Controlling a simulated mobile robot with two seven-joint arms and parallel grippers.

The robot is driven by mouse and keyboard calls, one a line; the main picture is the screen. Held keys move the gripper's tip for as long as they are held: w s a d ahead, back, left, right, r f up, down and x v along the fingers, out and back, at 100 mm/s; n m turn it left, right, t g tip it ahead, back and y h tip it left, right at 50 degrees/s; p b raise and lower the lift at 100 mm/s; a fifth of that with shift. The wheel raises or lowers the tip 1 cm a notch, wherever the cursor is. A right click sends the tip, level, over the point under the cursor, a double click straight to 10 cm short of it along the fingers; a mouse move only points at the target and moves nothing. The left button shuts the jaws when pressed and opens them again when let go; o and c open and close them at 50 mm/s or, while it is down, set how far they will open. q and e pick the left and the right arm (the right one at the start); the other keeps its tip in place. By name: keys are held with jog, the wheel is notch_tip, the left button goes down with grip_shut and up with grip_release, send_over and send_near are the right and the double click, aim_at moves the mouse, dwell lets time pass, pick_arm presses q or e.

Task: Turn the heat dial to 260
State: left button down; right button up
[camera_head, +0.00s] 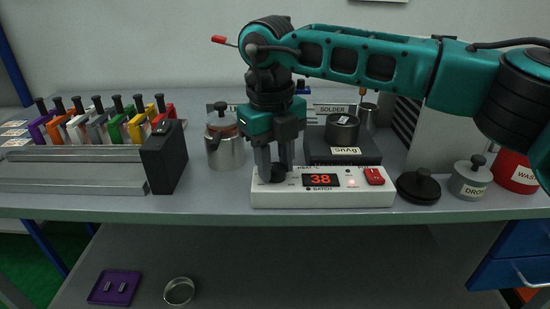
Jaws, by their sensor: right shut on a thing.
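A white control box (325,199) stands at the front edge of the bench. Its red display (320,180) reads 38. The black heat dial (277,174) is at the left end of its top, below the partly hidden "HEAT" lettering. My right gripper (274,170) points straight down over the dial, with its fingers on either side and shut on it. The fingers hide part of the dial, and its pointer cannot be made out. A red switch (374,176) is at the right end of the box, near a small light. My left gripper is not in view.
A metal canister (224,146) stands left of the gripper. A black lid (418,187), a "DROSS" pot (470,178) and a red waste bin (515,172) are right. Coloured holders line the left.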

jog(key=m, duration=0.6)
dwell(0.5)
jog(key=o, duration=1)
jog(key=shift+o, duration=0.2)
notch_tip(320, 180, up, 13)
jog(key=p, duration=0.3)
jog(key=shift+a, duration=0.35)
jog(key=shift+f, duration=0.1)
